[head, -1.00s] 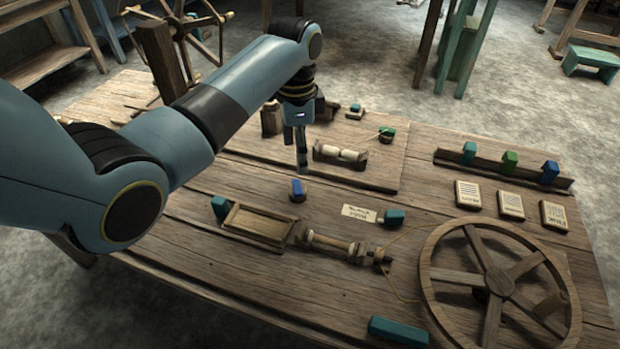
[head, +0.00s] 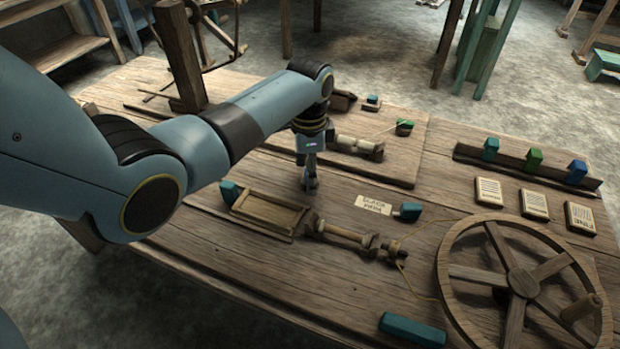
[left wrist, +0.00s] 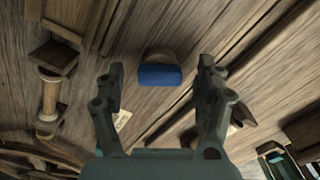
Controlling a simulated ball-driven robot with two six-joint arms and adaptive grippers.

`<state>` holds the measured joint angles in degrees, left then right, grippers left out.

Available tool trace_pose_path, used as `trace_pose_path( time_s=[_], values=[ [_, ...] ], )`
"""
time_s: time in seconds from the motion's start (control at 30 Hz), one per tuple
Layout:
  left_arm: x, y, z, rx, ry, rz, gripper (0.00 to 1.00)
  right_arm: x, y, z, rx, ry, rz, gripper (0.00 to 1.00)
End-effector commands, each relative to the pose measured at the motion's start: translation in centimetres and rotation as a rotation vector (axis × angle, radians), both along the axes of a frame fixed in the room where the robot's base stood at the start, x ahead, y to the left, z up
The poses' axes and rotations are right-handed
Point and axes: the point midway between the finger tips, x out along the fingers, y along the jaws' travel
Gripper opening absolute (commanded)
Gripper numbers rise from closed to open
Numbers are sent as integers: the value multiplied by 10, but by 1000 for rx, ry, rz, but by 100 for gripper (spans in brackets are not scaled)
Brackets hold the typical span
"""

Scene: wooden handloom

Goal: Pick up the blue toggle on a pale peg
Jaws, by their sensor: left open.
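The blue toggle (left wrist: 160,76) shows in the left wrist view, with a paler rounded peg (left wrist: 160,57) just behind it. It stands on the wooden table top. My left gripper (left wrist: 159,74) is open, with one finger on each side of the toggle and a gap on both sides. I cannot tell how far the fingertips are above the table. In the head view my left gripper (head: 310,187) points straight down at the table and hides the toggle. My right gripper is in neither view.
Near the left gripper are a wooden tray (head: 240,212), a teal block (head: 230,192), a paper label (head: 374,204) and a wooden spindle (head: 338,232). A large spoked wheel (head: 523,283) stands at right. A rack (head: 525,166) holds teal, green and blue pieces.

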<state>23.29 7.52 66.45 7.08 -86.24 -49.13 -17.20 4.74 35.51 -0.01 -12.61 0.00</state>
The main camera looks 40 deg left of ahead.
Motion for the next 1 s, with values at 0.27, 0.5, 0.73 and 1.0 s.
trace_pose_path(
  time_s=[0.27, 0.5, 0.73, 1.0],
  values=[
    [0, 0, 1, 0, 0, 0, 45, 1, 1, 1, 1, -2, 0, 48],
    [0, 0, 1, 0, 0, 0, 30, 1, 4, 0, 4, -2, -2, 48],
    [0, 0, 4, 0, 0, 0, 30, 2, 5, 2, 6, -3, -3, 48],
    [2, 0, 41, 1, -5, 0, 30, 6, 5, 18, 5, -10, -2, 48]
  ],
)
